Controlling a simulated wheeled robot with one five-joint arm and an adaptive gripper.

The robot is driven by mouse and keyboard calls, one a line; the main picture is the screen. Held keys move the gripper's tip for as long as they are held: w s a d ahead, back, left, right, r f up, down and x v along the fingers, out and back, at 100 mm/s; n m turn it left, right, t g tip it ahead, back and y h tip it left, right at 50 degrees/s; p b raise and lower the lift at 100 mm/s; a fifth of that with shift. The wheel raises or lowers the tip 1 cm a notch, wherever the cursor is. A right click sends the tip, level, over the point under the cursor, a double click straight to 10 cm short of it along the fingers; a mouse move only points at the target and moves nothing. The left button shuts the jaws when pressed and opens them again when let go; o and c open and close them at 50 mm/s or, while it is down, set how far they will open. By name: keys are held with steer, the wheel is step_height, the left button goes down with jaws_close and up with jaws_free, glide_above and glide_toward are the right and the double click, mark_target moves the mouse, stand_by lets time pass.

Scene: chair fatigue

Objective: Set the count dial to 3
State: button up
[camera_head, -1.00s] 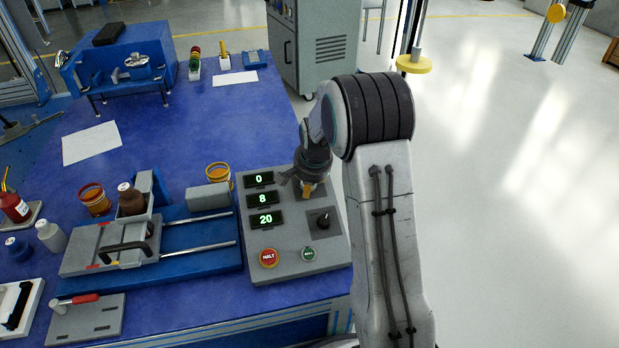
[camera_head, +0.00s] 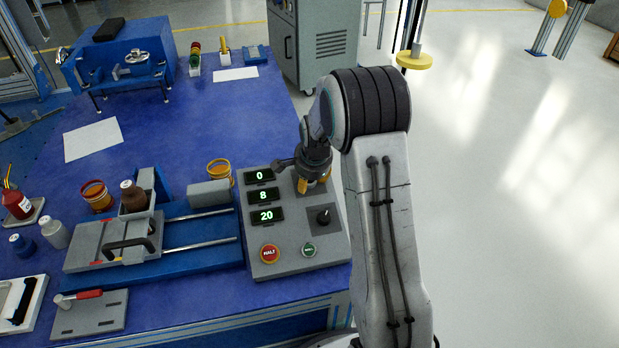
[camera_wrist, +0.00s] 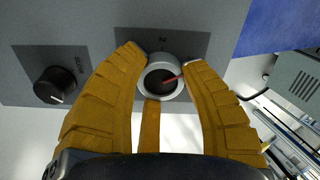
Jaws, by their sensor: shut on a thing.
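The grey control panel (camera_head: 290,245) has three lit displays, reading 0 (camera_head: 260,175), 8 (camera_head: 263,195) and 20 (camera_head: 266,215) from top to bottom. My gripper (camera_head: 314,186) is at the panel's upper right. In the wrist view my gripper's yellow fingers (camera_wrist: 163,80) are closed around a round knob (camera_wrist: 155,88) with a pale rim, dark face and red pointer. I take it to be the count dial; its small label is hard to read. The pointer slants to the upper right there. The head view mostly hides this dial behind my gripper.
A black knob (camera_head: 323,215) sits just below my gripper; it also shows in the wrist view (camera_wrist: 55,86). A red HALT button (camera_head: 269,253) and a green button (camera_head: 309,250) are lower on the panel. A blue-based slide fixture (camera_head: 190,265) stands left of the panel.

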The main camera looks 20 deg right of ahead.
steer(key=shift+s+a+f, duration=0.2)
steer(key=shift+a+f, duration=0.05)
steer(key=o, duration=0.7)
steer(key=shift+o, duration=1.1)
steer(key=shift+w+a, duration=0.1)
steer(key=shift+a, duration=0.05)
steer(key=shift+o, duration=1.4)
steer(key=shift+w+d+r, duration=0.1)
steer(key=shift+d+r, duration=0.05)
steer(key=shift+d, duration=0.05)
steer(key=shift+r, duration=0.6)
steer(key=v, duration=1.1)
steer(key=shift+f, duration=0.1)
